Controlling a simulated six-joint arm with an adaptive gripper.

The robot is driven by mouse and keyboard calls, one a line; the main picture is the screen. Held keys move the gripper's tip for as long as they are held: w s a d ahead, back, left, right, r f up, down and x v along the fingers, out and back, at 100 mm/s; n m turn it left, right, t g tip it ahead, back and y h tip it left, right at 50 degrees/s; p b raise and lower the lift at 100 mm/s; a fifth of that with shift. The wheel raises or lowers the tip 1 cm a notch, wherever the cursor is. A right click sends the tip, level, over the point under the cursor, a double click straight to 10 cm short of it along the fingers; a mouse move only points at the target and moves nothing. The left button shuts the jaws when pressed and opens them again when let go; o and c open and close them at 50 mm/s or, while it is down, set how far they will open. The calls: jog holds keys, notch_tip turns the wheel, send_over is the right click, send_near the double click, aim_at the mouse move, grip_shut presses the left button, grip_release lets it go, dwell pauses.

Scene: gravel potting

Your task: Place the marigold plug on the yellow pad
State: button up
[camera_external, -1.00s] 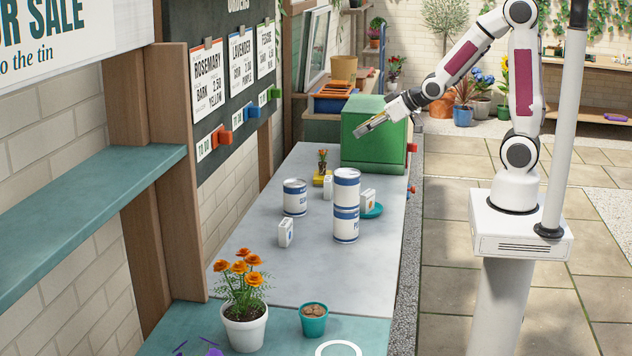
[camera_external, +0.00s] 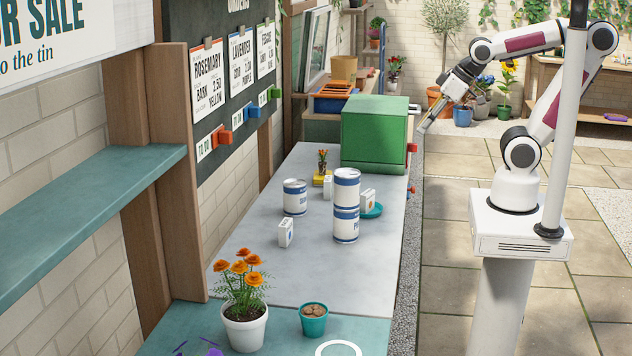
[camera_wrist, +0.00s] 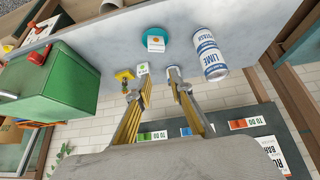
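The marigold plug (camera_external: 323,158) is a small dark plug with an orange and green top, upright at the yellow pad (camera_external: 321,180) near the far end of the grey bench. It appears to stand on the pad, though the exact contact is too small to tell. My gripper (camera_external: 424,129) is up and to the right of the green box, off the bench's right side and well away from the plug. In the wrist view its fingers (camera_wrist: 153,84) are apart with nothing between them.
A green box (camera_external: 375,135) stands behind the pad. Two stacked tins (camera_external: 346,190), another tin (camera_external: 295,198), small white packets (camera_external: 286,232) and a teal saucer (camera_external: 373,211) stand nearer. A potted marigold (camera_external: 244,328) and teal pot (camera_external: 313,320) are in front. The middle-front bench is clear.

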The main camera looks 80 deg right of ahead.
jog(key=s+a+g, duration=0.1)
jog(key=s, duration=0.5)
jog(key=shift+a+r, duration=0.2)
jog(key=shift+a, duration=0.1)
jog(key=shift+s, duration=0.1)
dwell(0.8)
